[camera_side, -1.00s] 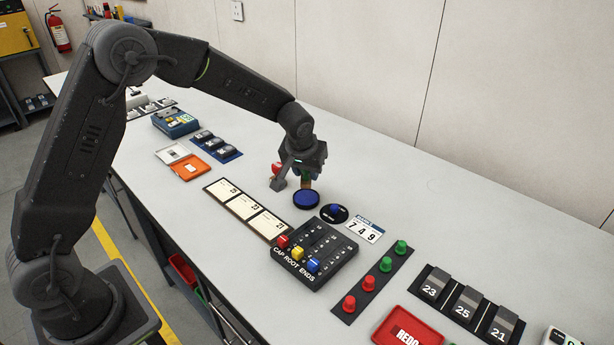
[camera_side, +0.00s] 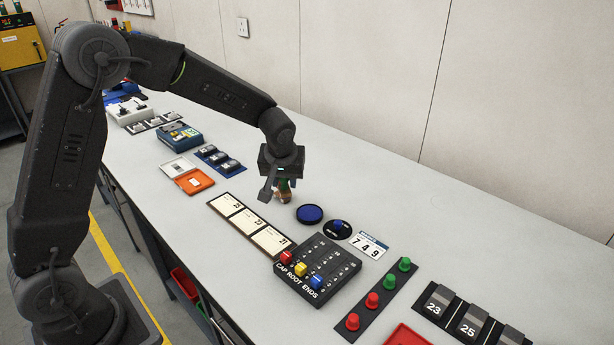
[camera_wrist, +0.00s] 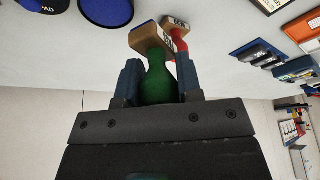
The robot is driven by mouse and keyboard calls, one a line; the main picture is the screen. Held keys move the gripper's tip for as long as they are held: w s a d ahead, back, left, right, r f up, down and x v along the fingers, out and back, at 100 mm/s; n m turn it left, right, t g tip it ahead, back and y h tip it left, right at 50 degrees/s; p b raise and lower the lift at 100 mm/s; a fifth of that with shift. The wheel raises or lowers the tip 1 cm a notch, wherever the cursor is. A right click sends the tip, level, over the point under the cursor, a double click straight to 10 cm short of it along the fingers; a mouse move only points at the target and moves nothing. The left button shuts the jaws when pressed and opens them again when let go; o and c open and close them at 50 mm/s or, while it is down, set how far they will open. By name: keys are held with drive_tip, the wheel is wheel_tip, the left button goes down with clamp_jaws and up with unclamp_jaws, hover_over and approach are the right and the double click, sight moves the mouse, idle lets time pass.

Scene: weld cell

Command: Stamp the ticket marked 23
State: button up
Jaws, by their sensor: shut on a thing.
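My gripper (camera_side: 283,186) is shut on a stamp with a green handle (camera_wrist: 158,85) and a wooden block (camera_wrist: 149,38); blue shows along the block's face. It holds the stamp to the left of the round blue ink pad (camera_side: 310,213). A red-handled stamp (camera_wrist: 183,45) is close beside the held block in the wrist view; whether they touch I cannot tell. It is mostly hidden in the side view. Three cream tickets lie in a dark strip left of the pad; the middle one (camera_side: 246,222) appears to be marked 23, with small print.
A black tray (camera_side: 318,270) with red, yellow and blue blocks lies nearer. Beside it are a round black pad (camera_side: 337,230), a 749 card (camera_side: 369,245) and a strip of red and green knobs (camera_side: 372,299). An orange case (camera_side: 194,181) lies farther left. Open table lies toward the wall.

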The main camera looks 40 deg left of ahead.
drive_tip(key=s+a+n+g+y, duration=0.1)
drive_tip(key=s+a+n+g, duration=0.1)
drive_tip(key=s+a+n, duration=0.55)
drive_tip(key=m, duration=0.2)
hover_over(242, 217)
drive_tip(key=d, duration=0.2)
drive_tip(key=shift+s+a+f, duration=0.1)
drive_tip(key=shift+s+f, duration=0.05)
drive_tip(key=shift+f, duration=1.5)
drive_tip(key=shift+s+a+f, duration=0.1)
drive_tip(key=shift+s+f, duration=0.05)
drive_tip(key=shift+f, duration=1.45)
drive_tip(key=shift+f, duration=0.55)
drive_tip(key=shift+r, duration=0.1)
wheel_tip(242, 217, up, 7)
